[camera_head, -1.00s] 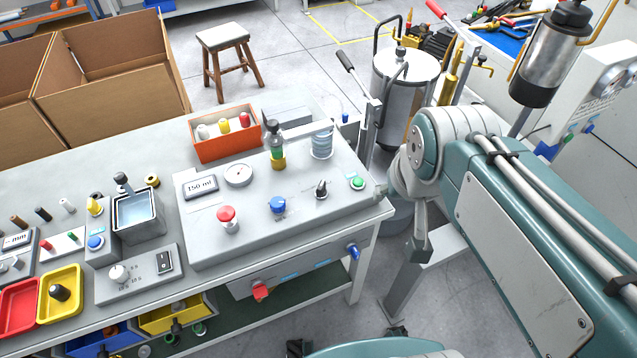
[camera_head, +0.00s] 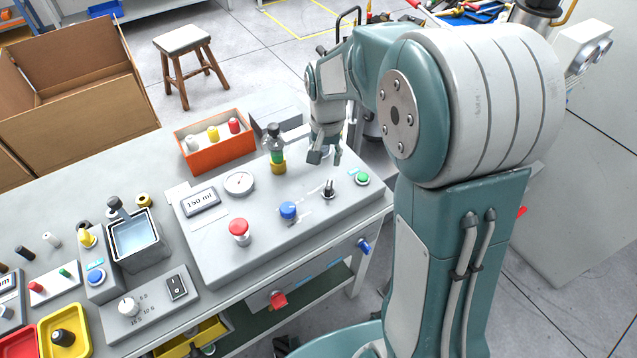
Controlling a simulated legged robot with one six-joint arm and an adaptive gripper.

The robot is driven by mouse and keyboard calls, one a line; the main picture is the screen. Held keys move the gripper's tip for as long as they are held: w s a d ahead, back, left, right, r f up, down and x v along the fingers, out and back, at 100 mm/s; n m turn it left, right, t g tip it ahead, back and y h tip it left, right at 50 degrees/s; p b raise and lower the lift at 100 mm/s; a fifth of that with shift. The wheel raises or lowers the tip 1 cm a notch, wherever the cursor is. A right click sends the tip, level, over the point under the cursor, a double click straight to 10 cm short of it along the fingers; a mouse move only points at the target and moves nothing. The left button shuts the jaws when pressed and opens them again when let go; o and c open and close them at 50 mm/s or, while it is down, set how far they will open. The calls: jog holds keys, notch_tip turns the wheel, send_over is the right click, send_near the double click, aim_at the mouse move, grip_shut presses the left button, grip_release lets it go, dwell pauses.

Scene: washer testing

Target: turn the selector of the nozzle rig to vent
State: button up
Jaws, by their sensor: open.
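The nozzle rig (camera_head: 215,263) is a grey sloped panel box on the bench, with a 150 ml display (camera_head: 200,202), a round gauge (camera_head: 239,183) and a green-and-brass nozzle (camera_head: 277,155). A small black selector knob (camera_head: 328,188) stands on its right part, between a blue knob (camera_head: 288,210) and a green button (camera_head: 362,178). Its markings are too small to read. My gripper (camera_head: 325,160) points down with its fingers apart and empty. It appears above and slightly behind the selector, not visibly touching it.
A red mushroom button (camera_head: 239,228) is at the panel's left front. An orange box (camera_head: 213,150) with small bottles stands behind the panel. A water container (camera_head: 137,240) and a dial box (camera_head: 147,306) lie to the left. A stool (camera_head: 183,62) stands beyond the bench.

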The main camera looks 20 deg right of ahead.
aim_at(329, 185)
jog(key=f, duration=0.2)
jog(key=d+f, duration=0.1)
jog(key=f, duration=0.2)
jog(key=shift+s+d+f, duration=0.15)
jog(key=shift+d+f, duration=0.15)
jog(key=shift+d, duration=0.05)
jog(key=f, duration=0.2)
jog(key=a+f, duration=0.1)
jog(key=shift+f, duration=0.4)
jog(key=shift+a+f, duration=0.15)
jog(key=shift+f, duration=0.4)
jog(key=shift+d, duration=0.4)
grip_shut()
jog(key=shift+a, duration=0.15)
